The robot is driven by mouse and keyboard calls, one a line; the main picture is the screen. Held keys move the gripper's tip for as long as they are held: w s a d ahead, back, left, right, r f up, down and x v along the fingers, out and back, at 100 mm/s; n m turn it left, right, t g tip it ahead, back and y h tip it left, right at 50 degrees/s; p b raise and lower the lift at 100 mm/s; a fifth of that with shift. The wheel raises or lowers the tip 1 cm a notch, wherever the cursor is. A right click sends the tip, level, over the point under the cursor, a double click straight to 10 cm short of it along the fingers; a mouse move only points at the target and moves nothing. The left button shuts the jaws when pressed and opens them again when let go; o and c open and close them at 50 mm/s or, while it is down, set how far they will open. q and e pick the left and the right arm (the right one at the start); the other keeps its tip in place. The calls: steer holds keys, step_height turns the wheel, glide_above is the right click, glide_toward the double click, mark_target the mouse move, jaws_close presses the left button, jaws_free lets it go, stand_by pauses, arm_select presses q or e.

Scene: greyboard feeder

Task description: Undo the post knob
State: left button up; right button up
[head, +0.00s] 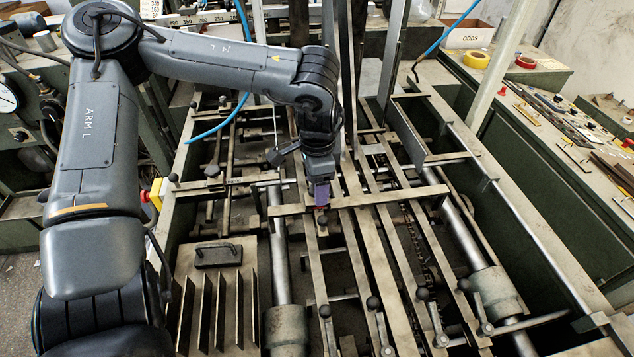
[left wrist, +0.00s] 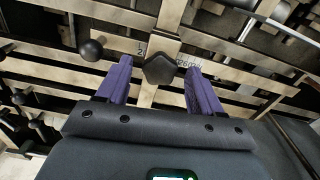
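A dark, faceted knob (left wrist: 160,69) sits on a pale metal bar in the left wrist view, with a printed scale (left wrist: 183,63) partly hidden behind it. My left gripper (head: 321,201) points down over the cross bar in the middle of the machine in the head view. Its two purple fingers are spread, one on each side of the knob in the left wrist view, with gaps between. I cannot tell how far above the knob the fingertips are. The faceted knob is not clear in the head view, where the gripper covers that spot. My right gripper is out of view.
A dark ball knob (left wrist: 91,50) stands left of the fingers in the left wrist view. Long rails and a cross bar (head: 400,196) surround the gripper. Several ball-ended levers (head: 373,303) stand nearer the front. Tall upright plates (head: 392,50) rise behind.

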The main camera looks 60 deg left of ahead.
arm_select(q)
step_height(320, 180, up, 11)
steer(key=p, duration=0.1)
stand_by(0.7)
steer(key=shift+p, duration=0.4)
